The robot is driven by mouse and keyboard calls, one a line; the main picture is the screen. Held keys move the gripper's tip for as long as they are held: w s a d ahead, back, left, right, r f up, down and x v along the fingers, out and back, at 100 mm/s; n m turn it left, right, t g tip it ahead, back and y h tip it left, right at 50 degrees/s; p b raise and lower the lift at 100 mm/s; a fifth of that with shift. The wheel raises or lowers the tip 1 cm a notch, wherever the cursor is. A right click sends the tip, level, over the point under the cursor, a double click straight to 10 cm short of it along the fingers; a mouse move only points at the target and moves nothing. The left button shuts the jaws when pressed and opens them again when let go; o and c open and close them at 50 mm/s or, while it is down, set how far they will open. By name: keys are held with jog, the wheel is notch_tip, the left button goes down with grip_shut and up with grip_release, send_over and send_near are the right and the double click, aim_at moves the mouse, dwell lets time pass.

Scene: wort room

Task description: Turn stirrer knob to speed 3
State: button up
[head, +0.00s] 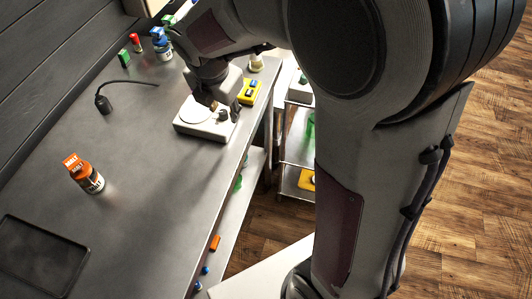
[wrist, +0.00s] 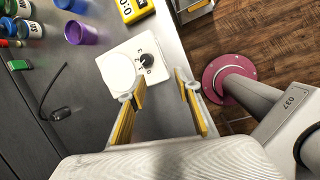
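The stirrer is a white, square-based device (wrist: 113,87) with a round white top plate (wrist: 118,72) and a black knob (wrist: 146,60) on its right part. Small dark marks surround the knob, too small to read, and I cannot tell its setting. In the head view the stirrer (head: 192,128) sits near the bench's right edge, partly covered by my arm. My gripper (wrist: 160,84) is open and empty, its yellow-padded fingers apart, with the knob a little beyond the fingertips in the wrist view. I cannot tell the remaining gap, but the knob is not between the fingers.
A yellow device (head: 249,92) with a display stands just beyond the stirrer. A purple cup (wrist: 80,33) and several coloured containers are farther left.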

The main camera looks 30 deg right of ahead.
jog(key=s+r+m+y, duration=0.1)
jog(key=s+r+m, duration=0.3)
jog(key=s+m, duration=0.6)
jog(key=s+r+m+t, duration=0.1)
jog(key=s+r+m, duration=0.3)
jog(key=s+m, duration=0.7)
jog(key=shift+s+a+m+y, duration=0.15)
jog(key=shift+m+y, duration=0.25)
jog(key=shift+m, duration=1.3)
dwell(0.6)
dwell(0.5)
